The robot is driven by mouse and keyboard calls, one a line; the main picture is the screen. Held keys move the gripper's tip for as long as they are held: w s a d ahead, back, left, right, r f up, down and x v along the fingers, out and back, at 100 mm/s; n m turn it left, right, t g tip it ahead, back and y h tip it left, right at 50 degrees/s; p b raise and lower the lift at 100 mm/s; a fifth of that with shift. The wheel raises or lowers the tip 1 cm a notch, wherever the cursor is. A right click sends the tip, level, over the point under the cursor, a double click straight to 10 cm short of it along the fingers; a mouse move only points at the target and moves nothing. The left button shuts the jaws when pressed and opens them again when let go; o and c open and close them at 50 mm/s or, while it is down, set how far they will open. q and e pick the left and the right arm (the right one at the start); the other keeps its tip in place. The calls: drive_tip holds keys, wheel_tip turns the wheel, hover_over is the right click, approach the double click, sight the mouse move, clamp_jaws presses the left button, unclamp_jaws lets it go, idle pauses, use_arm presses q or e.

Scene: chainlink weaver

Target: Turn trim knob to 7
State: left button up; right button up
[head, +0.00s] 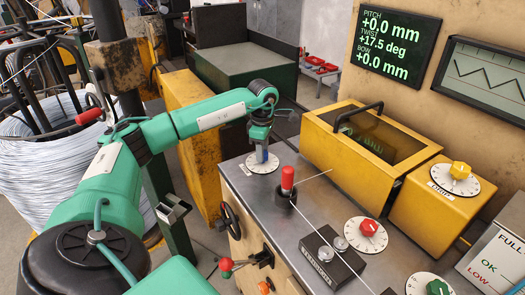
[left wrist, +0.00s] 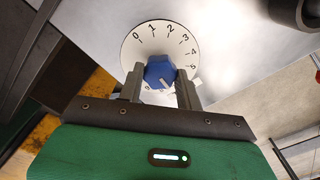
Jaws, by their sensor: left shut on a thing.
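A blue knob (head: 262,157) sits on a round white dial (head: 253,167) at the left end of the grey bench top. My left gripper (head: 260,146) comes down over it from above and is shut on it. In the left wrist view the blue knob (left wrist: 159,70) is between the two fingers, with the dial's numerals 0 to 4 in clear sight along its far and right side. A pale mark on the knob points toward the gripper palm. The dial's near part is largely hidden by the fingers and palm. My right gripper is not in view.
A red-topped post (head: 288,180) with a wire stands close right of the dial. A yellow box with a window (head: 365,140) is behind. Other dials carry a red knob (head: 368,227), a yellow knob (head: 461,170) and a green knob (head: 437,287). The screen (head: 393,42) reads twist +17.5 deg.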

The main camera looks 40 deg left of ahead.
use_arm(q)
drive_tip(key=shift+r+m, duration=0.1)
drive_tip(key=shift+m, duration=0.3)
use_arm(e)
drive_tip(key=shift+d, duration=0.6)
use_arm(q)
drive_tip(key=o, duration=1)
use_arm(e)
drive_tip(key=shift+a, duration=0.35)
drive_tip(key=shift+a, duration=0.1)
